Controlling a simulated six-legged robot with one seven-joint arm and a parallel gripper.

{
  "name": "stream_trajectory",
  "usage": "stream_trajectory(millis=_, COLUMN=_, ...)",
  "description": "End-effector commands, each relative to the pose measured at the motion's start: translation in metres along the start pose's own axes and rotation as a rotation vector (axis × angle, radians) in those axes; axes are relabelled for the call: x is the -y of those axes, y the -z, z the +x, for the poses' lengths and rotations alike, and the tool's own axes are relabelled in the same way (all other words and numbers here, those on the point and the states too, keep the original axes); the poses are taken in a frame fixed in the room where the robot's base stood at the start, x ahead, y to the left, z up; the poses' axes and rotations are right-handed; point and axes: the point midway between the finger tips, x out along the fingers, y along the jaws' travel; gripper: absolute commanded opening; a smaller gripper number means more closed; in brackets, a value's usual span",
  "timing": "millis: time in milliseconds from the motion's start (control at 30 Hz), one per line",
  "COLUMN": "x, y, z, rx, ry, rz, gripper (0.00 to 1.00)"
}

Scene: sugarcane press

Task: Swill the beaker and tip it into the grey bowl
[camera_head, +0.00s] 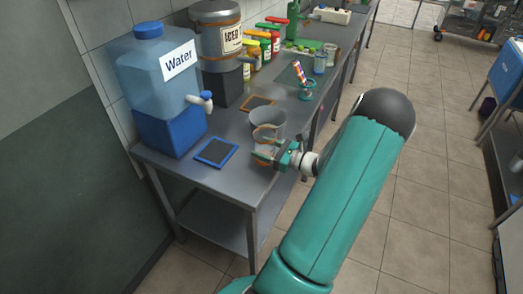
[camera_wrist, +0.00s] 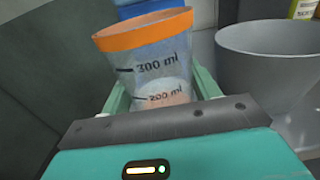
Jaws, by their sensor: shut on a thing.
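The clear beaker (camera_wrist: 152,82) has an orange rim and black 300 ml and 200 ml marks. It leans a little in the wrist view, with a paler patch low inside; I cannot tell how much liquid it holds. My gripper (camera_head: 271,154) is shut on the beaker, with one green finger on each side of it. In the head view the beaker (camera_head: 265,143) is at the front edge of the steel table. The grey bowl (camera_wrist: 280,70) is just right of the beaker in the wrist view. In the head view the bowl (camera_head: 274,119) is right behind it.
A blue water dispenser (camera_head: 160,90) with a tap and a blue-edged mat (camera_head: 215,152) are to the left. The steel table (camera_head: 190,178) ends near my gripper.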

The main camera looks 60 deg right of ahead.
Motion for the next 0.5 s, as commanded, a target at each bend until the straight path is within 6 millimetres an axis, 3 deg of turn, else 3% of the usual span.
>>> stream_trajectory(millis=500, x=0.002, y=0.000, z=0.021, rx=0.000, ry=-0.001, rz=0.000, gripper=0.30)
